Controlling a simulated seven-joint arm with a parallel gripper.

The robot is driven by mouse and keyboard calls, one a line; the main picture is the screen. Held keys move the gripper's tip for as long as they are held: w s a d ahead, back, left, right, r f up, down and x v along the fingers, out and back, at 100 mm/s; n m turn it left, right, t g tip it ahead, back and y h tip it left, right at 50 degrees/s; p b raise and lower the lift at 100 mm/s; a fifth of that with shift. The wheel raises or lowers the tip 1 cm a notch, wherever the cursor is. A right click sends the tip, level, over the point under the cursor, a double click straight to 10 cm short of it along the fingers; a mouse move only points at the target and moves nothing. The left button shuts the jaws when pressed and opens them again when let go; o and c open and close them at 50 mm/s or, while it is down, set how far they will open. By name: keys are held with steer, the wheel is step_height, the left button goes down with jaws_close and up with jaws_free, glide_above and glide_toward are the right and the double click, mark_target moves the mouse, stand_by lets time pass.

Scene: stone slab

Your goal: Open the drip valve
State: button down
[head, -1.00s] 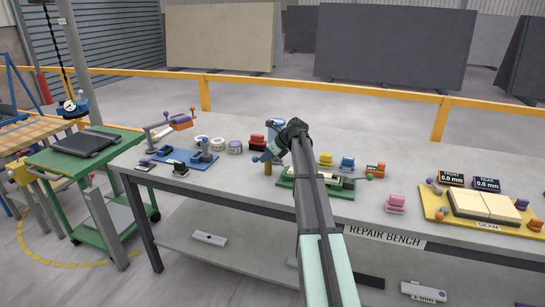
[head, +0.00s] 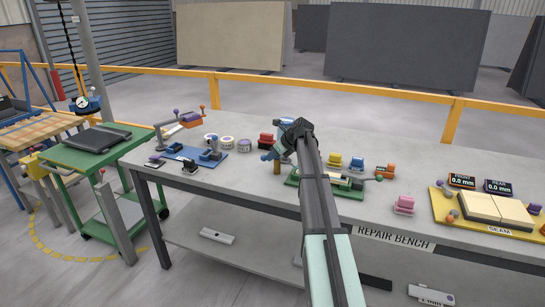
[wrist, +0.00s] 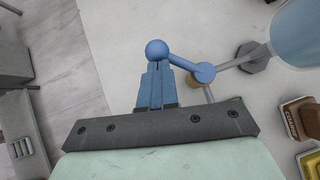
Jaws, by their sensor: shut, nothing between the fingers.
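The drip valve shows in the wrist view as a blue lever (wrist: 186,63) with a round blue ball knob (wrist: 156,49) at its end. The lever pivots near a brass post (wrist: 205,92). A clear blue bottle (wrist: 304,32) hangs beside it on a grey arm. In the head view the knob (head: 265,157) is left of the brass post (head: 277,168), below the bottle (head: 286,121). My gripper (wrist: 155,70) is shut and empty, its blue fingertips just short of the knob. I cannot tell whether they touch. My arm hides part of the bench behind it.
A green fixture (head: 340,182) lies right beneath my arm. Tape rolls (head: 228,143) and a blue fixture (head: 197,157) are to the left, a yellow seam plate (head: 446,206) to the right.

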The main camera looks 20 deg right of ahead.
steer(key=shift+w+a+m+t+h, duration=0.15)
steer(key=shift+w+a+m+h, duration=0.2)
steer(key=shift+w+m, duration=0.3)
steer(key=shift+w+a+m+t+h, duration=0.15)
steer(key=shift+w+a+m+h, duration=0.2)
steer(key=shift+w+m, duration=0.3)
steer(key=shift+s+d, duration=0.5)
steer(key=shift+d, duration=0.15)
